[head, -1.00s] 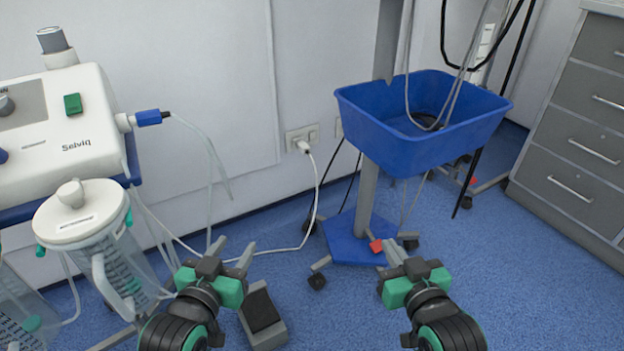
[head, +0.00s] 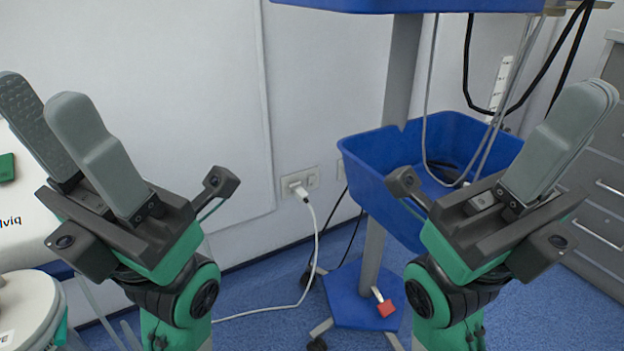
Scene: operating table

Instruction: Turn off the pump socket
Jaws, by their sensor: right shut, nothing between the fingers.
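The pump socket (head: 312,179) is a pale plate low on the white wall, near the middle of the head view. A white plug (head: 297,188) sits in its left part, and a white cable (head: 315,230) hangs from it to the floor. The switch beside the plug is too small to read. My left gripper (head: 42,92) is raised at the left, with its fingers apart and empty, well away from the socket. My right gripper (head: 595,92) is raised at the right, shut and empty, also away from the socket.
A stand with a blue basket (head: 365,165) and a blue base (head: 350,300) is right of the socket, partly behind my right arm. Grey drawers (head: 600,190) are at the far right. The white pump unit (head: 25,235) is at the left edge. Wall around the socket is clear.

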